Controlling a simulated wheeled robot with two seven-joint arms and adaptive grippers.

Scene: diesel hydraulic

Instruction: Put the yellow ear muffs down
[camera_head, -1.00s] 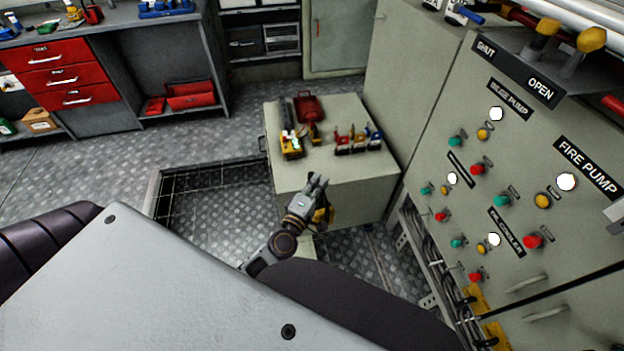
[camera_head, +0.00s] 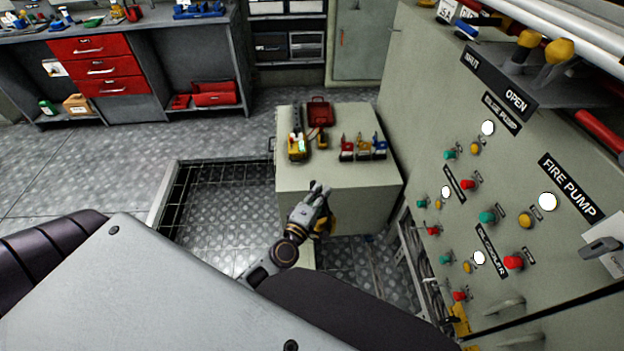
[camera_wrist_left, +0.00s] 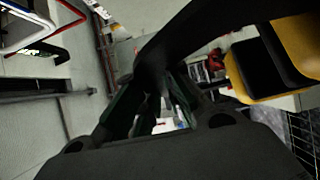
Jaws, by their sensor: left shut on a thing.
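My left gripper (camera_head: 319,192) is in front of the grey cabinet's near face, just below its top edge. It is shut on the yellow ear muffs (camera_head: 331,222), which hang at its right side. In the left wrist view the dark headband crosses between the fingers (camera_wrist_left: 160,95), and a yellow cup with black padding (camera_wrist_left: 300,48) is at the right. My right gripper is not in view.
On the cabinet top stand a yellow device (camera_head: 297,147), an open red box (camera_head: 320,112) and several small red, yellow and blue items (camera_head: 362,148). The tall pump panel (camera_head: 500,220) with knobs rises close on the right. A floor grating (camera_head: 215,205) lies left of the cabinet.

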